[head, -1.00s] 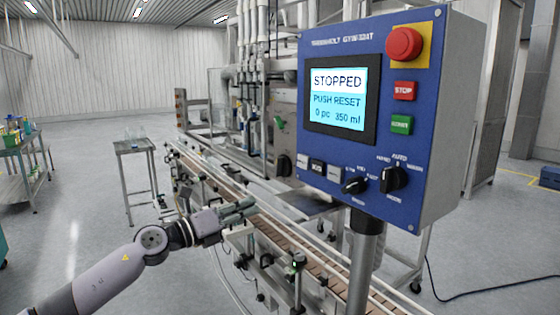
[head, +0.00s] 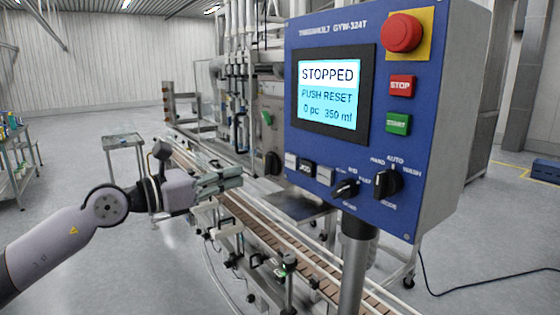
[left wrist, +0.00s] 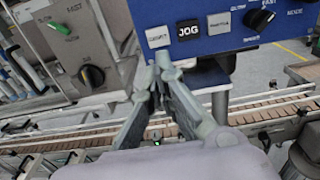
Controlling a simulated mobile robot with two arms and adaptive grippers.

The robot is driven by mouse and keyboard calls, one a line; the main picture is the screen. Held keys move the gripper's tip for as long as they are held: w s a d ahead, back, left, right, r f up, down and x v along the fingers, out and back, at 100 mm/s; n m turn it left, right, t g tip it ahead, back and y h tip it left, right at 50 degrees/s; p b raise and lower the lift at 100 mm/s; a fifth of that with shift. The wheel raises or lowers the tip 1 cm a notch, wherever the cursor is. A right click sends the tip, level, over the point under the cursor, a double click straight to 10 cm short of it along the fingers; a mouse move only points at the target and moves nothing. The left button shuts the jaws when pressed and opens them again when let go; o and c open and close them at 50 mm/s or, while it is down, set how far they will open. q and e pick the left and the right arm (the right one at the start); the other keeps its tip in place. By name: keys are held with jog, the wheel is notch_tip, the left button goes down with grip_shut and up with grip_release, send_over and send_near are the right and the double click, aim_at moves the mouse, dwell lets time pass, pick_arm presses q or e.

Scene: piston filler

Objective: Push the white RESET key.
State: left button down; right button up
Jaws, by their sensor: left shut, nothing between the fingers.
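The blue control panel (head: 350,30) has a row of small keys low on its left side. The leftmost white key (head: 291,160) is also in the left wrist view (left wrist: 157,37), where its small lettering seems to read RESET. The black JOG key (head: 307,167) is beside it, then a second white key (head: 325,174). My left gripper (head: 239,177) is shut and empty, left of the panel and apart from it in the head view. In the left wrist view its fingertips (left wrist: 163,62) show just below the leftmost white key. My right gripper is out of view.
The screen (head: 328,95) reads STOPPED, PUSH RESET. A red mushroom button (head: 403,32), red STOP key (head: 401,86), green START key (head: 398,124) and black selector knobs (head: 388,184) share the panel. A conveyor (head: 270,236) with rails runs below my gripper.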

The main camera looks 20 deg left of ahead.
aim_at(291, 162)
pick_arm(q)
jog(key=p+x, duration=0.3)
jog(key=x, duration=0.2)
jog(key=p+x, duration=0.3)
jog(key=x, duration=0.3)
jog(key=shift+d+r, duration=0.2)
jog(key=shift+w+d+f, duration=0.2)
jog(key=shift+w+d, duration=0.1)
jog(key=shift+w, duration=0.2)
